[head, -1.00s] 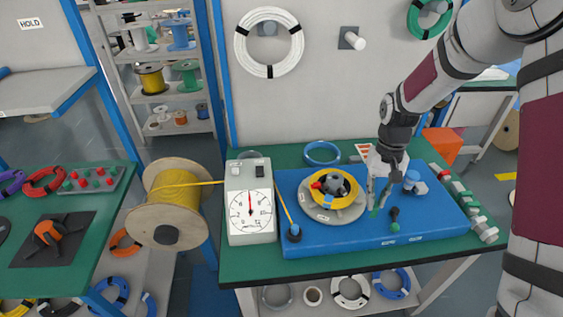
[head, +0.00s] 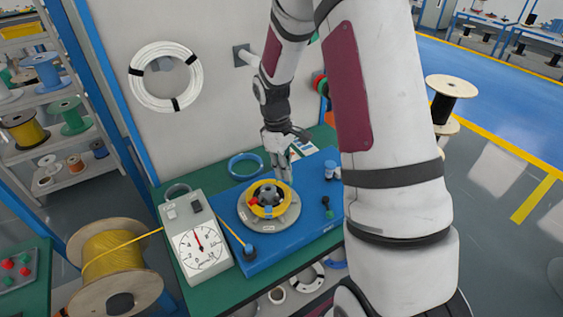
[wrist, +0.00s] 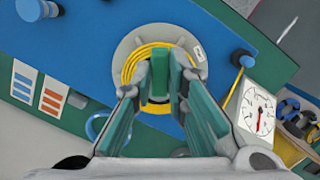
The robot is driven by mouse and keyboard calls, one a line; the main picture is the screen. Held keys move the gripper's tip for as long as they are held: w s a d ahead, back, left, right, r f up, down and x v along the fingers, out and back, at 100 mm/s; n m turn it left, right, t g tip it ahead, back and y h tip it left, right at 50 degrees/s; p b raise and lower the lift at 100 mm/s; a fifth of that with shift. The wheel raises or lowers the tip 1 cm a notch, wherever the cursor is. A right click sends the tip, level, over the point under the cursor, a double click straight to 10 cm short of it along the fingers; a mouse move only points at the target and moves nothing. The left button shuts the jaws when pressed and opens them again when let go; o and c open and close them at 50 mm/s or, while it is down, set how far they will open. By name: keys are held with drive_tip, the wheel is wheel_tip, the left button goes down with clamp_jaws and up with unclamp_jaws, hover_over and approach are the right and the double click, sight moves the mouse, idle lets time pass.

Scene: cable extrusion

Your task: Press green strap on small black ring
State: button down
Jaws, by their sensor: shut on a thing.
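My gripper (head: 284,174) points down above the back of the yellow cable coil (head: 262,212). In the wrist view its fingertips (wrist: 166,76) are close together over the coil (wrist: 131,66). A green piece (wrist: 158,72), which looks like the green strap, is between the tips; the teal finger pads make its outline hard to separate. The coil lies on a grey round plate (head: 280,222) around a dark hub with a red part. The fingers partly hide the hub in the wrist view. I cannot clearly make out a small black ring.
A dial gauge (head: 199,242) stands left. A blue cable ring (head: 245,166) lies behind. A yellow cable spool (head: 113,256) is at lower left.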

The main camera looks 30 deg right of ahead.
drive_tip(key=b, duration=0.2)
hover_over(287, 203)
drive_tip(key=f, duration=0.4)
drive_tip(key=w+f, duration=0.1)
drive_tip(key=f, duration=0.1)
drive_tip(key=shift+a+f, duration=0.1)
drive_tip(key=shift+a, duration=0.1)
drive_tip(key=shift+s+f+b, duration=0.15)
drive_tip(key=shift+f+b, duration=0.25)
drive_tip(key=shift+f, duration=0.2)
drive_tip(key=shift+s, duration=0.15)
drive_tip(key=shift+f, duration=0.1)
drive_tip(key=shift+f+b, duration=0.35)
drive_tip(key=shift+f, duration=1.05)
drive_tip(key=shift+f, duration=0.55)
idle(1.0)
drive_tip(key=c, duration=1.5)
unclamp_jaws()
